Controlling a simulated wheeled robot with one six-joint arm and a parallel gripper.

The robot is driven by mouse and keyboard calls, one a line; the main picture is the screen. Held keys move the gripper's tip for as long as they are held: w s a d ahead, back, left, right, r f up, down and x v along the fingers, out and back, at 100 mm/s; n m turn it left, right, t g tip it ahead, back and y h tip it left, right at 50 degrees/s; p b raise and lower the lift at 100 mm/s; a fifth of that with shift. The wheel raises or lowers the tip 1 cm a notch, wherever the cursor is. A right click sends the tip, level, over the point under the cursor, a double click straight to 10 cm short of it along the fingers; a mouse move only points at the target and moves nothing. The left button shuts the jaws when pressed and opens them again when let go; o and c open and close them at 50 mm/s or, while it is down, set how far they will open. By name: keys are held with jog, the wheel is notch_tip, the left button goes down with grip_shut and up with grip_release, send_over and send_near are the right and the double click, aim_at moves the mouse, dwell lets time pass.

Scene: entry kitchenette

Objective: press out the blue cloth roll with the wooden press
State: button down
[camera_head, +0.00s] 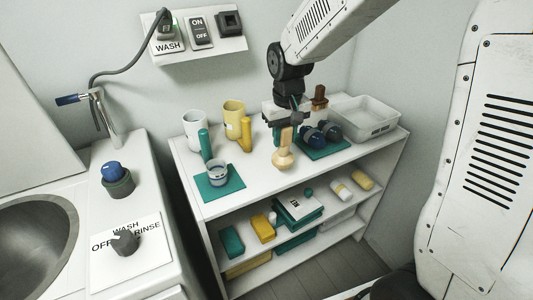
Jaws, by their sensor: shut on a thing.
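My gripper (284,122) is over the middle of the white shelf's top, shut on the wooden press (283,158). The press is pale wood, hangs below the fingers and widens to a rounded lower end. I cannot tell whether that end touches the shelf top. Just right of it, a dark blue rounded thing (312,136), perhaps the blue cloth roll, lies on a teal mat (323,153). A second, darker rounded thing (331,131) lies beside it. The press is apart from both in this view. My gripper and arm hide part of what stands behind.
The front middle is clear.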

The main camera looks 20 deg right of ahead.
jog(key=w+d+r+n, duration=0.1)
jog(key=w+d+r, duration=0.4)
jog(key=d, duration=0.2)
jog(key=w+d+r+n+t, duration=0.1)
jog(key=w+d+r, duration=0.4)
jog(key=d, duration=0.3)
jog(key=shift+w+d+r, duration=0.25)
jog(key=shift+w+d, duration=0.05)
jog(key=shift+w, duration=0.05)
jog(key=shift+f, duration=0.1)
notch_tip(320, 180, down, 7)
jog(key=shift+f, duration=0.25)
jog(key=shift+f, duration=0.2)
